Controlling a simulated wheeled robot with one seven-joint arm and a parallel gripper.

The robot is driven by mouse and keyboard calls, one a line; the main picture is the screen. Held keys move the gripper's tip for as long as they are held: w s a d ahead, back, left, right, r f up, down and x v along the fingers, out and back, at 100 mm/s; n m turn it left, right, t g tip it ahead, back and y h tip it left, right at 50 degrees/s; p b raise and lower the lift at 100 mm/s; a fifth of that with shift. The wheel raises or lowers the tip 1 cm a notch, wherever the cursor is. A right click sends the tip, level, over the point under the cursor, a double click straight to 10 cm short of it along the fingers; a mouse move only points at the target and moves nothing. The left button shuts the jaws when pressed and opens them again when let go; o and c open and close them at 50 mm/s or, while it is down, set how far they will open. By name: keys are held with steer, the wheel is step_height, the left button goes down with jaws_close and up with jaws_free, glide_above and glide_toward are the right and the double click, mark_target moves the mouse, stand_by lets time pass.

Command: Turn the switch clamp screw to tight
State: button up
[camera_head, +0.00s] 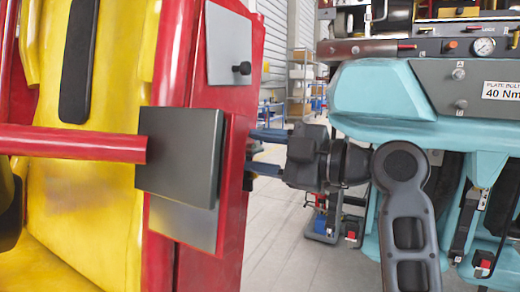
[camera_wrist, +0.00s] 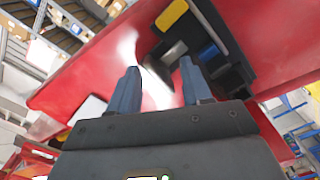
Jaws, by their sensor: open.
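My gripper (camera_head: 259,150) is open beside the right edge of the red car body (camera_head: 232,235) in the head view. Its two blue fingers point left at that edge. In the wrist view, my gripper (camera_wrist: 160,68) has its fingers spread, with nothing clearly held between them. Just beyond the fingertips is a dark housing (camera_wrist: 235,60) with a yellow patch and a blue patch. A small grey metal part (camera_wrist: 173,52) shows beside it, ahead of the gap; I cannot tell if it is the clamp screw. In the head view, the body edge hides most of this area.
A red bar (camera_head: 75,143) and a dark square plate (camera_head: 180,152) are at left. A black knob (camera_head: 242,68) sits on a grey panel above my gripper. A teal unit (camera_head: 380,90) with a "40 Nm" label fills the right. Shelves stand behind.

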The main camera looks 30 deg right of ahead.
steer(key=shift+w, duration=0.1)
jaws_close()
stand_by(0.4)
